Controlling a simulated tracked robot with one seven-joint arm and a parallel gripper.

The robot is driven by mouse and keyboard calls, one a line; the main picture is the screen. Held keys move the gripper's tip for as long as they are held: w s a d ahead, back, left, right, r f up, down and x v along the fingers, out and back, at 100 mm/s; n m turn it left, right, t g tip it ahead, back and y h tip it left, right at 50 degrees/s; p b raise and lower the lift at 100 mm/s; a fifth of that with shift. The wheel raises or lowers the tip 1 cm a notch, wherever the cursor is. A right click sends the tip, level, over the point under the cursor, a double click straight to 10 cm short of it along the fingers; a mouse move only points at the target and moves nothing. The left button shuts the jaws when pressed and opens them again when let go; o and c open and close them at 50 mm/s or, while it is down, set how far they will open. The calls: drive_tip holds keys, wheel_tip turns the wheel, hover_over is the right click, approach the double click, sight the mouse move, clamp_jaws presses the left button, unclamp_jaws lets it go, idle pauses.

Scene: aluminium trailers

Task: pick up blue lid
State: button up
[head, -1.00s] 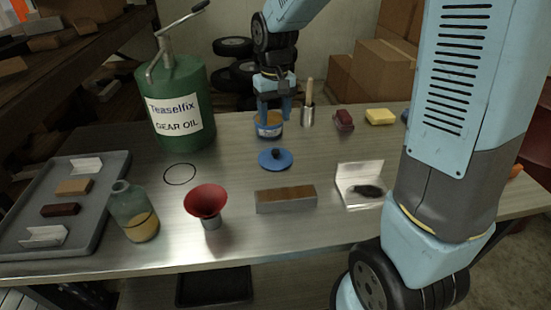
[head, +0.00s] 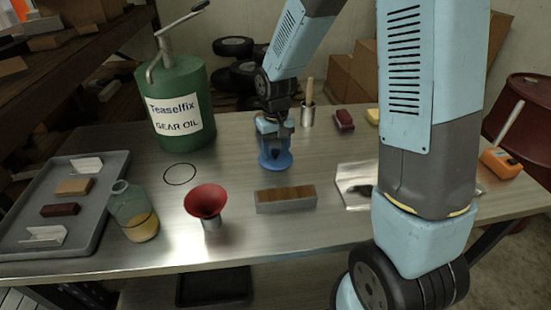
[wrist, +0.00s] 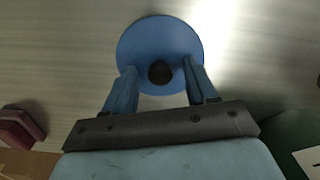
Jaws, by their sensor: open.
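The blue lid (head: 275,161) is a flat round disc lying on the metal table. In the wrist view the blue lid (wrist: 160,38) shows a dark round knob (wrist: 159,72) at its middle. My gripper (head: 274,150) is over the lid, pointing down. In the wrist view my gripper (wrist: 161,80) is open, with one finger on each side of the knob. I cannot tell whether the fingertips touch the lid. My arm hides the open tin behind it in the head view.
A wooden-topped block (head: 286,199) lies in front of the lid. A red funnel (head: 206,203) and a bottle (head: 135,212) stand front left. The green oil can (head: 182,105) stands back left. A metal cup (head: 307,115) is behind right. Table left of the lid is mostly clear.

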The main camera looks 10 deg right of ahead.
drive_tip(key=shift+f, duration=0.2)
drive_tip(key=shift+c, duration=0.5)
clamp_jaws()
drive_tip(key=shift+r, duration=0.1)
